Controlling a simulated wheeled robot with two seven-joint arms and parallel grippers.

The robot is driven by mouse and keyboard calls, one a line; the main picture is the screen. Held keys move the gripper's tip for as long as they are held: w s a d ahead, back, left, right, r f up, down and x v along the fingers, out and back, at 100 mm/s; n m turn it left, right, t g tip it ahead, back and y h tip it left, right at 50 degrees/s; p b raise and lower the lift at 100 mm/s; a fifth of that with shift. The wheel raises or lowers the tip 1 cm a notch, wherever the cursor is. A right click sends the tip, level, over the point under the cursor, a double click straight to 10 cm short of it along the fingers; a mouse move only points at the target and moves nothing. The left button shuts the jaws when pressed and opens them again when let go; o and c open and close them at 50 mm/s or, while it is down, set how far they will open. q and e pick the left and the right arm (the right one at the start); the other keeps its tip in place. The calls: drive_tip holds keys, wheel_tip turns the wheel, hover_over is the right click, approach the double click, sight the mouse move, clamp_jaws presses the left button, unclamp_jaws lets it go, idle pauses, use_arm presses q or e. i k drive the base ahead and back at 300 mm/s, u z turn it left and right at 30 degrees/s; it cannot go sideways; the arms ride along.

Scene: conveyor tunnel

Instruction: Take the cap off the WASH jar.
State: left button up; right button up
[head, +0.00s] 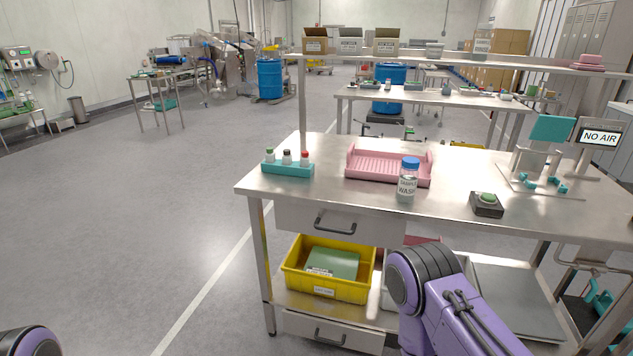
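The WASH jar (407,186) stands upright on the steel table (335,188), in front of the pink tray. It is clear with a white label, and its blue cap (410,163) sits on top. Purple links of my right arm rise at the bottom right, in front of the table's lower shelf. A small part of my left arm shows in the bottom left corner. Neither gripper is in the frame.
A teal rack (288,169) with several small capped vials stands left of the pink tray (388,166). A box with a green button (487,203) and a teal fixture with a NO AIR sign (600,136) stand to the right. A yellow bin (328,287) sits below.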

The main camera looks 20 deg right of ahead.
sight(407, 179)
drive_tip(key=u, duration=0.5)
drive_tip(key=i, duration=1)
drive_tip(key=z, duration=1.4)
